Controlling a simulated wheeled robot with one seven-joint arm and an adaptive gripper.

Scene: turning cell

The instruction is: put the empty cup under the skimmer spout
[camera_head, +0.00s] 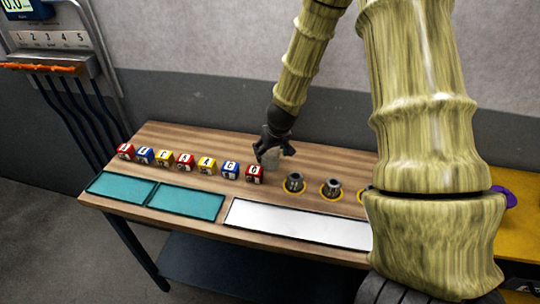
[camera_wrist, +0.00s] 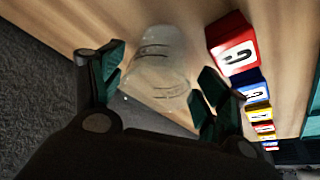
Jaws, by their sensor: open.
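A clear, see-through cup (camera_wrist: 158,58) stands on the wooden bench, between and just beyond the fingertips of my gripper (camera_wrist: 163,75) in the wrist view. The fingers are spread apart with the cup between them; I cannot tell whether either one touches it. In the head view my gripper (camera_head: 274,148) points down at the rear of the bench, and the pale cup (camera_head: 271,158) shows under it, partly hidden by the fingers. Whether the cup is empty is hard to tell. No skimmer spout can be made out in either view.
A row of red, blue and yellow lettered blocks (camera_head: 185,161) runs left of the cup, the nearest red block (camera_head: 254,173) close beside it. Dark metal parts in yellow rings (camera_head: 294,183) stand to the right. Teal mats (camera_head: 186,201) and a white panel (camera_head: 300,222) line the front.

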